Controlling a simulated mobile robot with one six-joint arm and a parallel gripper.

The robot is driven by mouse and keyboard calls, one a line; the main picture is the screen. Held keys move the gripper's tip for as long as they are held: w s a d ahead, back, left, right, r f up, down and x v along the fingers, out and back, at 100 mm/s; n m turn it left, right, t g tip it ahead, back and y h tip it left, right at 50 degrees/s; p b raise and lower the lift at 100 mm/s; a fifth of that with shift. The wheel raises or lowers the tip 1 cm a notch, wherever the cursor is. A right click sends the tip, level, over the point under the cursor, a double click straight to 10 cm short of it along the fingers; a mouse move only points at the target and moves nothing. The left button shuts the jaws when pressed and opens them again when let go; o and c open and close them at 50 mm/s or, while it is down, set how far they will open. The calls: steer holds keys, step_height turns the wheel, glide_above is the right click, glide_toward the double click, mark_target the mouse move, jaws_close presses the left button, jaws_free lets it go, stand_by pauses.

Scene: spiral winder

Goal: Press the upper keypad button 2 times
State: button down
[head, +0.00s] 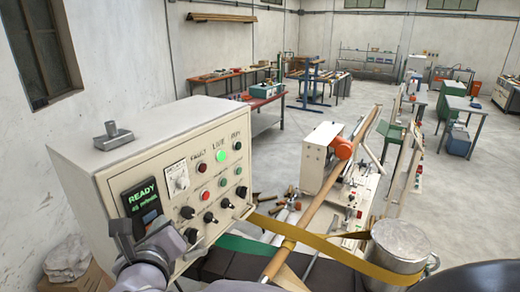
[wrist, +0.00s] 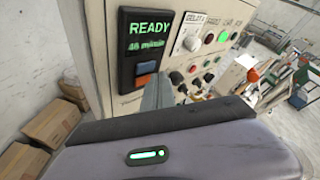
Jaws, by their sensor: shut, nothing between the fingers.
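The cream control cabinet (head: 125,158) carries a dark keypad panel with a green READY display (wrist: 150,28) and a smaller line of green text below it. In the head view my gripper (head: 122,232) covers the button area. Contact with a button cannot be told.
Knobs and lamps fill the panel right of the display; a green lamp (head: 220,156) is lit. A metal fitting (head: 113,136) sits on the cabinet top. A yellow strap (head: 340,256) and a metal pot (head: 400,246) are at right. Cardboard boxes (wrist: 50,122) lie at lower left.

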steer(key=shift+s+d+b, duration=0.4)
steer(key=shift+d, duration=0.35)
steer(key=shift+s+d+b, duration=0.35)
steer(key=shift+d, duration=0.4)
steer(key=shift+s+d+b, duration=0.4)
steer(key=shift+d, duration=0.35)
stand_by(0.9)
